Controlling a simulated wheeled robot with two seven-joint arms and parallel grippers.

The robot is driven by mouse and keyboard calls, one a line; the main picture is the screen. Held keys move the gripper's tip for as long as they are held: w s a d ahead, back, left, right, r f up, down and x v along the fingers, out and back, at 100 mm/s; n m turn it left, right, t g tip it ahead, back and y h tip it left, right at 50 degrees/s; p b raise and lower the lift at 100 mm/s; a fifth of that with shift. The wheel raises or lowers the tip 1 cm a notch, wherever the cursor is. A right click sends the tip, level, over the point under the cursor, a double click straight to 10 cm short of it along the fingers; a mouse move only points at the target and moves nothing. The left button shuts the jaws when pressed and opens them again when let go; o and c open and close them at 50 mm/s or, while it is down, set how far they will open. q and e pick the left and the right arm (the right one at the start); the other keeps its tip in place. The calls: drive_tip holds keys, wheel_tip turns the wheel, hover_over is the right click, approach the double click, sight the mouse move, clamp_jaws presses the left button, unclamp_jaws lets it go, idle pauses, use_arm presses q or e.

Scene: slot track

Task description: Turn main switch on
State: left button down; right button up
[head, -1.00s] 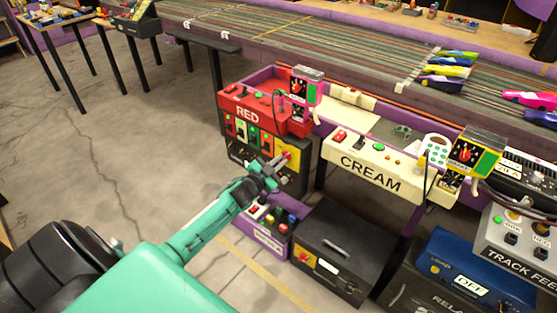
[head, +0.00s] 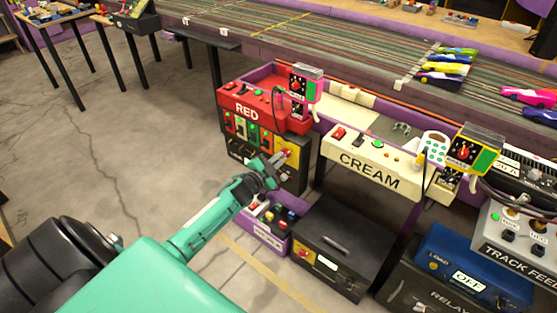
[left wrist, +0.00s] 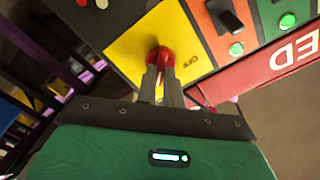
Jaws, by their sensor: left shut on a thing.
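A red rotary knob (left wrist: 160,54) stands on a yellow plate (left wrist: 128,48) in the left wrist view. In the head view the yellow plate (head: 292,147) is on the front of the black cabinet under the red RED station. My left gripper (head: 283,157) is at this knob. In the left wrist view the fingers of my left gripper (left wrist: 160,78) are shut on the knob, one on each side. My right gripper is not in view.
The RED station (head: 258,105) has several buttons and toggles close to the plate. A purple bin (head: 262,231) and a black case (head: 333,280) stand on the floor below. The CREAM station (head: 372,160) is to the right. The floor at left is clear.

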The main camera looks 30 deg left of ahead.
use_arm(q)
drive_tip(key=c, duration=1.5)
unclamp_jaws()
drive_tip(key=shift+s, duration=0.15)
drive_tip(key=s, duration=0.4)
drive_tip(key=s+p, duration=0.1)
drive_tip(key=s, duration=0.4)
drive_tip(key=s+a+p, duration=0.1)
drive_tip(key=s, duration=0.3)
drive_tip(key=shift+s, duration=0.25)
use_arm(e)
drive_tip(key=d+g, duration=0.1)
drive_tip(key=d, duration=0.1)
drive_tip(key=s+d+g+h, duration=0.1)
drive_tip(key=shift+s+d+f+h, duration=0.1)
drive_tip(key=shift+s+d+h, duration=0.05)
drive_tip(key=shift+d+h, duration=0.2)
